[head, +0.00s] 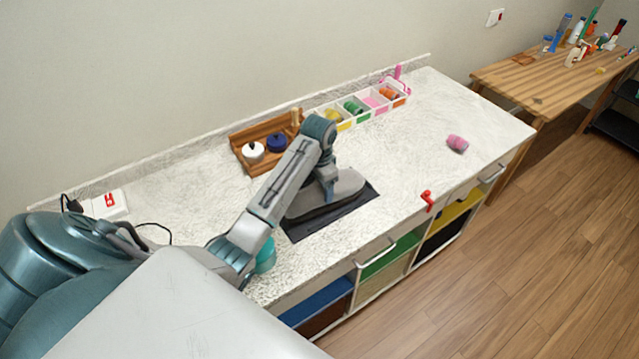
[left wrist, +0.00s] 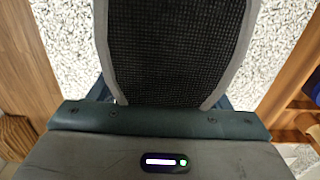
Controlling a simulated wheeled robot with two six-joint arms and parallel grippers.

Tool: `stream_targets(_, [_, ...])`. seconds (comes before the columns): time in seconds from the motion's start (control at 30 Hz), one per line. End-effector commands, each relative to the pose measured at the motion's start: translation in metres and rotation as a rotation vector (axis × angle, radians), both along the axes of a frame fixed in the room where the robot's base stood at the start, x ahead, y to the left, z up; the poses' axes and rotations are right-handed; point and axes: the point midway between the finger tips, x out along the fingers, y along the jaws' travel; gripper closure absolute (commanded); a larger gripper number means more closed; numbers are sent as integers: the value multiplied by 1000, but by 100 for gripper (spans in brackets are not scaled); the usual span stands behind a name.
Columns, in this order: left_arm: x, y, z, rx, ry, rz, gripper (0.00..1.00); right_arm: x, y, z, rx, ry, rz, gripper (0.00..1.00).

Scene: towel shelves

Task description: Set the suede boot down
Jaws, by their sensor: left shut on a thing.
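A grey suede boot (head: 345,186) with a dark sole is at the dark mat (head: 312,226) in the middle of the white speckled counter. It is upright; I cannot tell whether its sole touches the mat. My left gripper (head: 327,186) is shut on the boot from above, and its fingers partly hide it. In the left wrist view the boot (left wrist: 240,50) shows as a dark mesh panel with grey edges, close against the gripper. My right gripper is not in view.
A wooden tray (head: 241,139) with small pots and a white divided tray (head: 343,125) stand along the back of the counter. A pink item (head: 457,143) and a red item (head: 428,200) lie to the right. A teal item (head: 265,257) is beside my arm. The right counter is mostly clear.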

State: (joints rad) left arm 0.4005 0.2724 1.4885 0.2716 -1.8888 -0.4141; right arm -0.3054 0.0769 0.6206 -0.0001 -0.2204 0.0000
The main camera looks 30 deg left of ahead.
Motion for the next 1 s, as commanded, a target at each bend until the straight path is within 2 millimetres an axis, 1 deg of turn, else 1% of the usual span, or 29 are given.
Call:
stream_targets(0.03, [0,0,-1,-1,1,0,69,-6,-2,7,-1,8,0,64])
stream_targets(0.17, [1,0,-7,1,-3,0,69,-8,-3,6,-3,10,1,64])
stream_targets(0.43, [1,0,-10,1,-2,1,69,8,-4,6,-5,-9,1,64])
stream_targets(0.47, [0,0,-10,1,-2,1,23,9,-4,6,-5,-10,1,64])
stream_targets(0.53, [1,0,-10,1,-2,1,9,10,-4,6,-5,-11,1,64])
stream_targets(0.57, [1,0,-10,1,-2,1,6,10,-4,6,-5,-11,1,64])
stream_targets(0.87, [1,0,-8,1,-2,0,6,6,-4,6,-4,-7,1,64])
stream_targets(0.97, [6,3,1,2,-4,2,6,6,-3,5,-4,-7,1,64])
stream_targets(1.0, [10,5,7,2,-5,3,6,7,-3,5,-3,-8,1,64])
